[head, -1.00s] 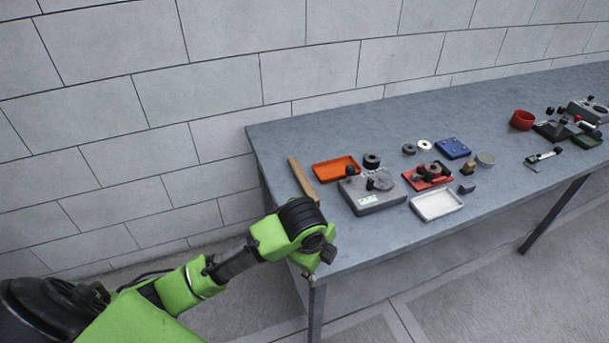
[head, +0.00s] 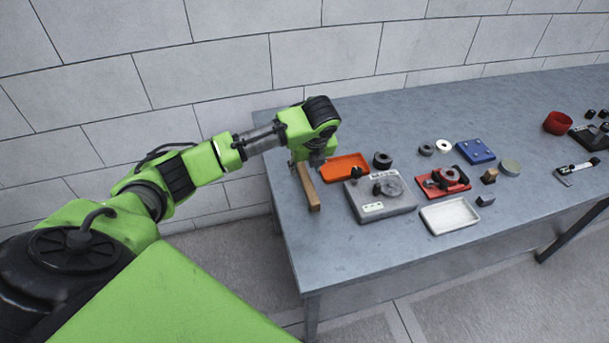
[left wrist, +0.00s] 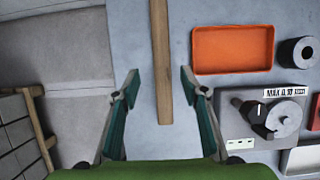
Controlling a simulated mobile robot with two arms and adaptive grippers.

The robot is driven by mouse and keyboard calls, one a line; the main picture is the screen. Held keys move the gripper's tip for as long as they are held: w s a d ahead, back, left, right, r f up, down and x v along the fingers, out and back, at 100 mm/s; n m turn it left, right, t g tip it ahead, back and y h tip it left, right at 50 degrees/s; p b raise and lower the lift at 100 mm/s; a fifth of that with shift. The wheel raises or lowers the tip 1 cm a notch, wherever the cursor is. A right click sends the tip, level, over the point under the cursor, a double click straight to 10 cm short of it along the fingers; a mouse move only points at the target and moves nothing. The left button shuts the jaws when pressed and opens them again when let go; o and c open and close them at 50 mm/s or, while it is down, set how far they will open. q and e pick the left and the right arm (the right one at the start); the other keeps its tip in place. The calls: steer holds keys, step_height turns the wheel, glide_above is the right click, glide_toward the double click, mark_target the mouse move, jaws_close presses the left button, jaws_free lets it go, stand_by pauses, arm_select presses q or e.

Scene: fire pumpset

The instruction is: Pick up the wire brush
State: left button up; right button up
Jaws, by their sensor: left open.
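A long, narrow wooden bar (head: 309,188) lies near the left end of the table. It looks like the wire brush, but I see no bristles. In the left wrist view the bar (left wrist: 161,60) runs from the top edge to between my fingers. My left gripper (left wrist: 160,76) is open and empty, with one finger on each side of the bar and clear gaps. In the head view my left gripper (head: 306,160) is over the bar's far part and hides some of it. My right gripper is not in view.
An orange tray (head: 344,167) lies just right of the bar. A grey device (head: 381,204) with a dial, a white tray (head: 449,216) and a red tray (head: 436,193) stand further right. The grey table (head: 298,258) is clear at its near left corner. A block wall stands behind.

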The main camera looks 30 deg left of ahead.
mark_target(305, 176)
arm_select(q)
steer(key=shift+x, duration=1.05)
steer(key=p+x, duration=0.1)
steer(key=x, duration=0.2)
steer(key=shift+w+d+f, duration=0.1)
steer(key=shift+f, duration=0.2)
steer(key=shift+w+f, duration=0.1)
steer(key=shift+f, duration=0.25)
steer(key=shift+a+f, duration=0.15)
steer(key=shift+a, duration=0.05)
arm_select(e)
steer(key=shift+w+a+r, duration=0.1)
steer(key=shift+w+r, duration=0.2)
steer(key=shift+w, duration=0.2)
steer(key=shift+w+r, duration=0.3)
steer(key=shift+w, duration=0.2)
arm_select(q)
steer(key=shift+f+p, duration=0.2)
steer(key=shift+p, duration=0.1)
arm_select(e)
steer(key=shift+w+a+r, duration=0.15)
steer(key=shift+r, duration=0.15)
arm_select(q)
jaws_close()
